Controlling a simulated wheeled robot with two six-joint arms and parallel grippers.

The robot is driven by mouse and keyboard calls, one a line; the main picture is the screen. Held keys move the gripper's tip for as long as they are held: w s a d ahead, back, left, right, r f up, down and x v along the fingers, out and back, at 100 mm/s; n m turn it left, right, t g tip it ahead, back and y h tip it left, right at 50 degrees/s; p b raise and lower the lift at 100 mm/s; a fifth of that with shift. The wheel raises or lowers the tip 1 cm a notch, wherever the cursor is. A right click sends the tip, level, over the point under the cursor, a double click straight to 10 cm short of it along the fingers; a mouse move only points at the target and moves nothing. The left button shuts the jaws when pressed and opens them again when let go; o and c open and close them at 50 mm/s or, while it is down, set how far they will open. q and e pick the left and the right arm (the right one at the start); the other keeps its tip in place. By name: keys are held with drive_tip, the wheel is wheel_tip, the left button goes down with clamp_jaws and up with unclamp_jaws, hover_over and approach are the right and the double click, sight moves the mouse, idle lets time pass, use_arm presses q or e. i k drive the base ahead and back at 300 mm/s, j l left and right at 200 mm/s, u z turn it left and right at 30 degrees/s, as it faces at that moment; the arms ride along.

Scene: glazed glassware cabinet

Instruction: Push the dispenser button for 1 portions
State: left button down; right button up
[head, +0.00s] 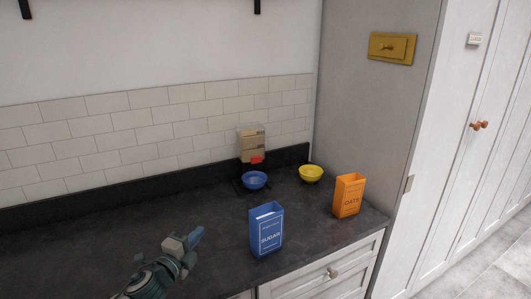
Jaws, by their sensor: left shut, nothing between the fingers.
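The dispenser (252,146) stands at the back of the dark counter, near the tiled wall. It has a clear top, a tan body and a red part (257,160) low on its front, which looks like the button. A blue bowl (254,181) sits below the red part, at the dispenser's base. My left gripper (198,236) is over the front of the counter, in front of the dispenser and to its left. It is shut and empty, apart from the dispenser. My right gripper is not in view.
A blue sugar box (266,231) stands between the counter's front edge and the dispenser. A yellow bowl (311,173) and an orange oats box (348,196) are to the right. A grey cabinet side (365,120) closes the right end. The counter's left part (90,225) is clear.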

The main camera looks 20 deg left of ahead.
sight(256, 159)
drive_tip(key=i, duration=1)
